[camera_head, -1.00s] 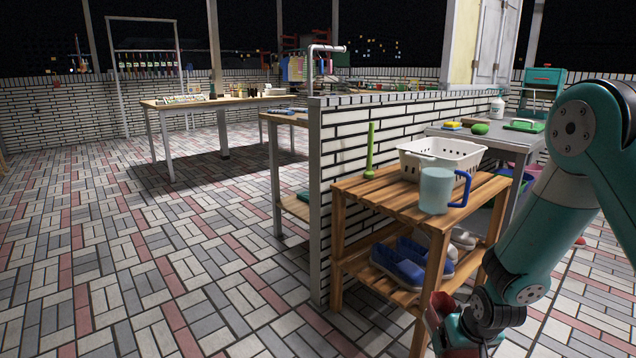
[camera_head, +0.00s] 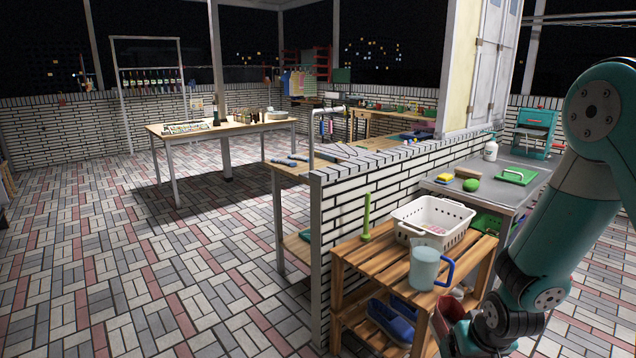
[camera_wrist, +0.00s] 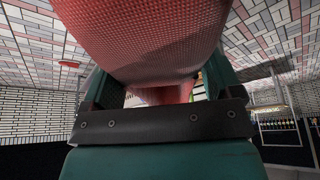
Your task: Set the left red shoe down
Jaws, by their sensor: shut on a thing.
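My gripper (camera_head: 458,340) is shut on a red shoe (camera_head: 450,310), low at the right of the head view, beside the front right of a wooden rack (camera_head: 370,256). In the wrist view the red shoe (camera_wrist: 140,40) fills the top, its textured fabric held between the two fingers of my gripper (camera_wrist: 160,92). Most of the shoe is hidden by my arm in the head view. A pair of blue shoes (camera_head: 391,322) sits on the rack's lower shelf. Whether the held shoe touches the rack cannot be told.
On the rack top stand a white basket (camera_head: 408,226), a light-blue pitcher (camera_head: 424,269) and a green upright tool (camera_head: 366,220). A brick half wall (camera_head: 350,200) runs behind. A grey counter (camera_head: 470,194) adjoins at right. Tiled floor (camera_head: 200,270) is open at left.

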